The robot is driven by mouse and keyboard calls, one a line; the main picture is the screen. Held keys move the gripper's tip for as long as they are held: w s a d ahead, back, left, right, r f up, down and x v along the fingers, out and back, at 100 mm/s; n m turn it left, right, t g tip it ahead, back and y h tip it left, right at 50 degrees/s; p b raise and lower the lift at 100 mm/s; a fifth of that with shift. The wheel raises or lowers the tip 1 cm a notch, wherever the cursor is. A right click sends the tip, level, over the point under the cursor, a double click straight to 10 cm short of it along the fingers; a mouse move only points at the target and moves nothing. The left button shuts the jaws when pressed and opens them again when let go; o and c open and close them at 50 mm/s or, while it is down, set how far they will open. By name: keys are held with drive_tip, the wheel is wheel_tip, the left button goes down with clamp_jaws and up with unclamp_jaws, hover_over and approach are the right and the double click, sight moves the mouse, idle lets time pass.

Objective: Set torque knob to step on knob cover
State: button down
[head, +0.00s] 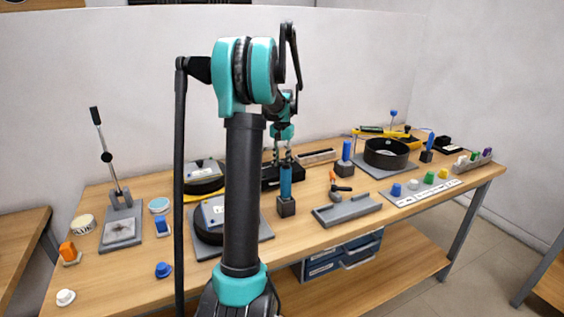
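My gripper (282,158) hangs above the middle of the bench with its fingers pointing down. The fingertips are just at the top of an upright blue handle (285,182) in a dark square block (286,207). Whether they touch it is too small to tell. Several coloured knob-like caps stand on a pale labelled strip (405,199) at the right: blue (396,190), grey (413,185), green (429,178) and yellow (443,173). A loose blue cap (163,270) and a white cap (65,297) lie at the front left. I cannot tell which is the torque knob or knob cover.
A lever press (120,230) stands at the left. Round black pads with grey plates (213,214) lie partly behind my arm. A grey tray (346,211) is right of the block, with a black ring (386,153) behind. The front middle bench is clear.

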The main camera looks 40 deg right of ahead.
sight(282, 162)
drive_tip(key=m, duration=0.4)
drive_tip(key=shift+m, duration=0.4)
idle(0.4)
drive_tip(key=c, duration=1.2)
unclamp_jaws()
drive_tip(key=shift+r, duration=0.1)
wheel_tip(282, 162, up, 12)
